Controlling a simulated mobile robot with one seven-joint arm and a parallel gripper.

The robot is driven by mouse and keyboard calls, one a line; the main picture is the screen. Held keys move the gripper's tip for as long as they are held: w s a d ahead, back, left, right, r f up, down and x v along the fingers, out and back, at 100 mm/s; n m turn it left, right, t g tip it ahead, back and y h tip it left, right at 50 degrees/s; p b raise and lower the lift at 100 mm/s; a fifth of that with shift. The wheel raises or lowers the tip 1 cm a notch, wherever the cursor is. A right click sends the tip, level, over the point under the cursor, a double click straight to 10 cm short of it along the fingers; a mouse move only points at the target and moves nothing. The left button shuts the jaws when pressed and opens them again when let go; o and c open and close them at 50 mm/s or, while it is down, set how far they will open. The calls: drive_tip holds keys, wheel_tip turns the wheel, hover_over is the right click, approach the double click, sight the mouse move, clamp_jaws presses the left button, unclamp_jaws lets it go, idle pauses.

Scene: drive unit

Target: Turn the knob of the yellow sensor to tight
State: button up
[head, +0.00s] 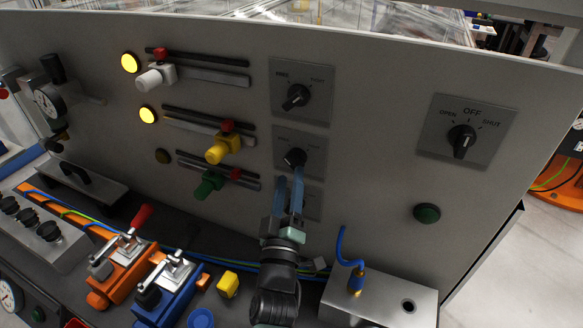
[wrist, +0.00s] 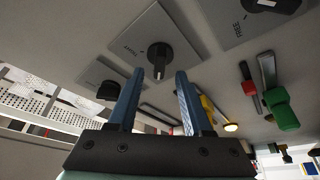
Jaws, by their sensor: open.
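The yellow sensor (head: 221,149) sits on the middle rail of the grey panel, with a red piece above its right end. The black knob (head: 295,158) on the middle plate of the three-knob column is level with it. In the wrist view this knob (wrist: 158,55) lies ahead of and between my fingertips, with its plate label partly readable. My gripper (head: 289,174) is open, its blue fingers just below the knob in the head view. In the wrist view the gripper (wrist: 160,75) has no visible contact with the knob. The knob's exact setting is hard to read.
Another knob (head: 297,97) is above, and a lower plate (head: 311,204) is partly behind my gripper. White (head: 156,76) and green (head: 209,185) sensors are on neighbouring rails. An OPEN/OFF/SHUT knob (head: 462,139) is at right. Orange and blue clamps (head: 168,287) stand below left.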

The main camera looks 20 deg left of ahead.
sight(292, 167)
drive_tip(key=shift+x, duration=1.65)
clamp_jaws()
